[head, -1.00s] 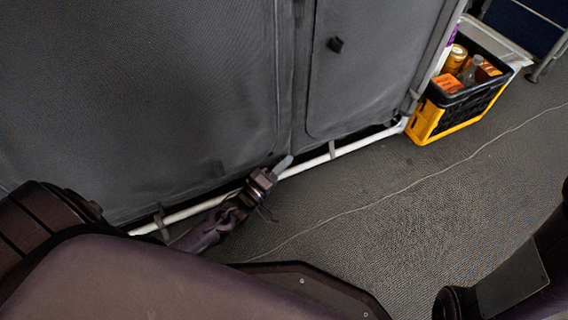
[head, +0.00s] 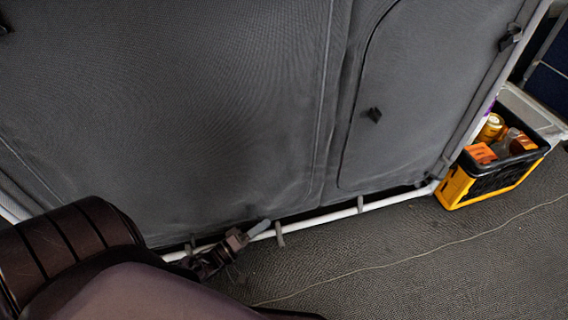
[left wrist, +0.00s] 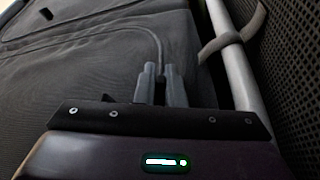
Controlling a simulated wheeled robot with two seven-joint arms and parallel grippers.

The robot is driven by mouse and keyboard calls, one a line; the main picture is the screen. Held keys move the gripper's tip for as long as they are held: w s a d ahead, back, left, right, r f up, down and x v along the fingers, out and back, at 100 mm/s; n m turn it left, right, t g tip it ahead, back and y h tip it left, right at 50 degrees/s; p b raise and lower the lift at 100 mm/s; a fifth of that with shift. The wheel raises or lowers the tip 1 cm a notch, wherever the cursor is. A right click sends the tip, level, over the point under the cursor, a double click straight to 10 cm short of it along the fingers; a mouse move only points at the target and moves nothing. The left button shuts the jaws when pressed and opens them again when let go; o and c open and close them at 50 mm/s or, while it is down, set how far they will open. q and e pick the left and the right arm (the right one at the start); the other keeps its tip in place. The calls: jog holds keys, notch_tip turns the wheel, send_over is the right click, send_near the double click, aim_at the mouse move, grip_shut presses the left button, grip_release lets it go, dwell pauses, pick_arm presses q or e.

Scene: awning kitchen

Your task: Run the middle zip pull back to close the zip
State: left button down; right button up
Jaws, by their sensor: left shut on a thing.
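The grey fabric panel (head: 200,110) fills the upper left and middle of the head view, with seams or zip lines running down it. My left gripper (head: 257,229) is low at the panel's foot, beside the white rail. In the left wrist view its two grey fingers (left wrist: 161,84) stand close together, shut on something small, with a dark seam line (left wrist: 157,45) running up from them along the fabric. The zip pull itself is hidden between the fingers, and I cannot make out its shape. My right gripper is out of view.
A white rail (head: 320,218) with grey straps runs along the panel's foot; it also shows in the left wrist view (left wrist: 233,60). A dark tab (head: 373,115) sits on the panel's right section. A black-yellow crate (head: 493,184) with goods stands right.

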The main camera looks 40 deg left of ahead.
pick_arm(q)
jog(key=shift+s+a, duration=0.55)
jog(key=shift+s, duration=0.2)
jog(key=shift+s+a, duration=0.55)
jog(key=shift+s, duration=0.15)
jog(key=c, duration=1.5)
grip_release()
jog(key=p+v, duration=0.2)
jog(key=v, duration=0.4)
jog(key=shift+s+a, duration=0.1)
jog(key=shift+s, duration=0.15)
jog(key=shift+s+a+f, duration=0.1)
jog(key=shift+s+a, duration=0.05)
jog(key=shift+s, duration=0.4)
